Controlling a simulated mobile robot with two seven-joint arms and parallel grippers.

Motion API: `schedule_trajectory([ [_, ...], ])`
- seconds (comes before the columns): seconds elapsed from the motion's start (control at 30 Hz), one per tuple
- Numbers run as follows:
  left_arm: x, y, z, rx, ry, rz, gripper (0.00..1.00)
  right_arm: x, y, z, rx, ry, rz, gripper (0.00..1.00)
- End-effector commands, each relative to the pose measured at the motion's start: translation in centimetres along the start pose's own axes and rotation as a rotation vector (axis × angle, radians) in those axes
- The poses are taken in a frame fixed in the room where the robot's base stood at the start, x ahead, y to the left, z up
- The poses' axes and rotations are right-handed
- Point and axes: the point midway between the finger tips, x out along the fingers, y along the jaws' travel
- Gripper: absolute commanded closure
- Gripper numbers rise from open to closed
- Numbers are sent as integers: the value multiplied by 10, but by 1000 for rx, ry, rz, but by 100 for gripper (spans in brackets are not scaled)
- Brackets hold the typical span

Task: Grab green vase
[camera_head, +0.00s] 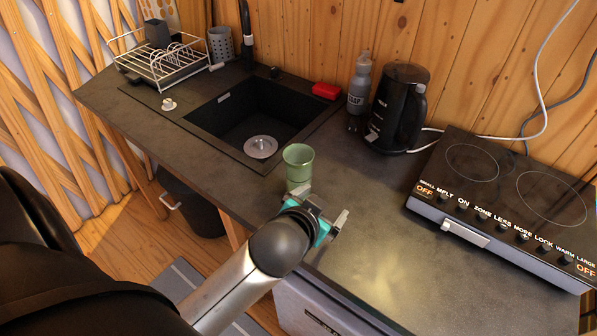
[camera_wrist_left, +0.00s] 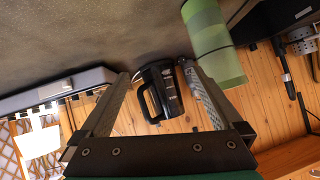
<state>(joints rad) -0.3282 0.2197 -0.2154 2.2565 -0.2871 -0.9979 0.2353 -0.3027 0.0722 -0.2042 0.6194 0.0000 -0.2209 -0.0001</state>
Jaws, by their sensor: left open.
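The green vase (camera_head: 298,166) stands upright on the dark countertop, just to the right of the sink's front corner. In the left wrist view the green vase (camera_wrist_left: 213,45) shows at the upper right, outside the space between my fingers and close to the right-hand finger. My left gripper (camera_head: 325,204) is open and empty, just in front of and to the right of the vase in the head view. The gripper hides part of the vase's lower end, and I cannot tell whether they touch. My right gripper does not show.
The black kettle (camera_head: 397,108) and grey soap bottle (camera_head: 359,90) stand behind, near the wooden wall. A sink (camera_head: 232,116) lies left of the vase, and a cooktop (camera_head: 505,190) sits to the right. The counter between vase and cooktop is clear.

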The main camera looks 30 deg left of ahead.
Motion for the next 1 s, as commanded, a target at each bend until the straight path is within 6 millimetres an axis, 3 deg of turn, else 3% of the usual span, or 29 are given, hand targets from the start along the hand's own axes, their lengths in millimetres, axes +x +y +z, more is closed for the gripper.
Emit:
schedule_trajectory([
  [0.03,6,-4,-28,13,101,-16,0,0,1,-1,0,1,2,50],
  [0.13,8,-6,-87,45,322,-29,0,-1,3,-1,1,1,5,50],
  [0.3,-13,11,-191,158,742,25,0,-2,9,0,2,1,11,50],
  [0.4,-36,33,-236,263,960,105,0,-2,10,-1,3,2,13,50],
  [0.5,-60,61,-264,401,1143,217,0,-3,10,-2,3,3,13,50],
  [0.63,-84,100,-276,622,1304,399,0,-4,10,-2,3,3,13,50],
  [0.8,-90,136,-254,970,1343,669,0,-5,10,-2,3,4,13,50],
  [0.9,-79,140,-230,1187,1262,822,0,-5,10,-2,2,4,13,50],
  [1.0,-60,128,-202,1393,1100,956,0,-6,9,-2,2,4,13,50],
])
